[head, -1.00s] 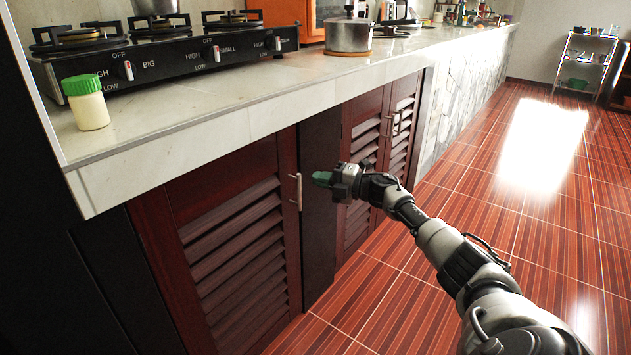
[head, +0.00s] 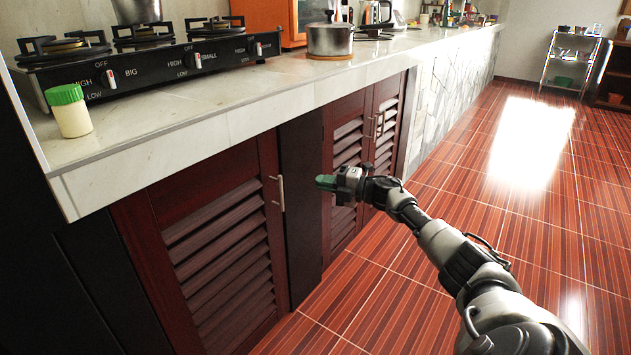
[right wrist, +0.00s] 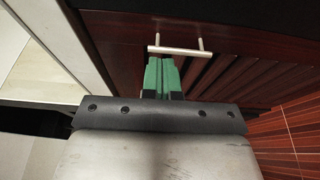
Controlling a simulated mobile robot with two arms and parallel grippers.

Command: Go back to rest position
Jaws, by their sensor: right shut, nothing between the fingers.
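My right gripper (head: 326,182) is in front of the dark wooden cabinet, below the counter edge and to the right of the near door's handle (head: 281,192) in the head view. In the right wrist view its green fingertips (right wrist: 161,76) are together with nothing between them. A metal bar handle (right wrist: 176,50) shows just beyond the fingertips there; I see no grip on it. The near louvered cabinet door (head: 225,245) looks shut. My left gripper is not in view.
The stone counter (head: 200,125) runs along the left and back. On it are a green-lidded jar (head: 70,112), a black gas stove (head: 150,72) and a metal pot (head: 330,40). The tiled floor (head: 450,170) at right is open. A shelf rack (head: 570,62) stands far back.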

